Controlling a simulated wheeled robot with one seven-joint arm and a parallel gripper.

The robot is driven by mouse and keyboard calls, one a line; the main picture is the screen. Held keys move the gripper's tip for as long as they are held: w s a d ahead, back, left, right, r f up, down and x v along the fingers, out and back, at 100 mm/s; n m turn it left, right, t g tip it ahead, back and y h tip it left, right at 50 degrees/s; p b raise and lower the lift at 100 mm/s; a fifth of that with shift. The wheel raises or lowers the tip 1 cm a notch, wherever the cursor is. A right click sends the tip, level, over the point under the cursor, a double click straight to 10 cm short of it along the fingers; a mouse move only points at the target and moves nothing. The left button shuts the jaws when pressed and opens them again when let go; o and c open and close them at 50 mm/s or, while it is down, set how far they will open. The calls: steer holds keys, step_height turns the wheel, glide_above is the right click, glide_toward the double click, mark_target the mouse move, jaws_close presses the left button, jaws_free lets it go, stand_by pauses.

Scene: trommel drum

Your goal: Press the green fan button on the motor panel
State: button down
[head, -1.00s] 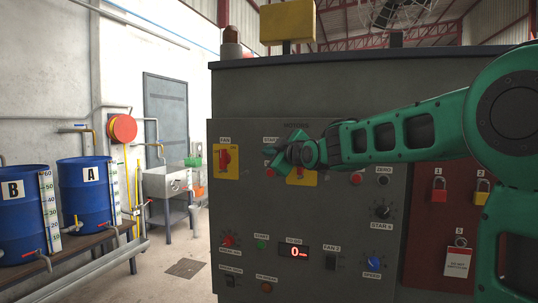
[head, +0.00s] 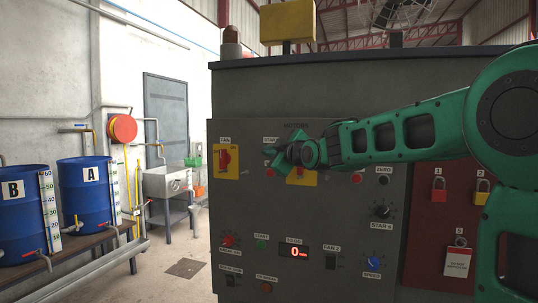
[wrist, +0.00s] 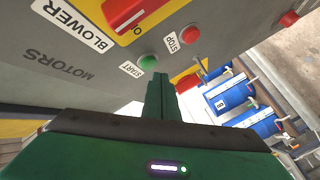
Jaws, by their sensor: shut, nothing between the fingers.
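The dark grey motor panel (head: 300,215) stands in front of me, with a red FAN switch on a yellow plate (head: 224,159) at its upper left. In the wrist view a green START button (wrist: 148,62) shows beside a red STOP button (wrist: 189,34), between two red switches. My gripper (head: 269,149) is shut and empty, its fingertips close to the green button. In the wrist view its fingers (wrist: 160,82) point at the panel just below that button. Contact cannot be told.
The red BLOWER switch (wrist: 125,12) is close to the buttons in the wrist view. Lower on the panel are a green button (head: 262,244), a display reading 0 (head: 294,252) and knobs. Blue barrels (head: 85,192) and a sink (head: 168,181) stand at the left.

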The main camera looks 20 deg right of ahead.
stand_by(0.7)
steer(key=shift+w+d, duration=0.25)
steer(key=shift+w, duration=0.05)
steer(key=shift+w+d, duration=0.25)
steer(key=shift+w, duration=0.1)
stand_by(0.8)
steer(key=shift+s, duration=0.1)
steer(key=shift+s+a, duration=0.5)
steer(key=shift+s, duration=0.1)
stand_by(0.4)
steer(key=s+a, duration=0.1)
steer(key=s, duration=0.1)
steer(key=s+a, duration=0.2)
stand_by(0.4)
stand_by(0.5)
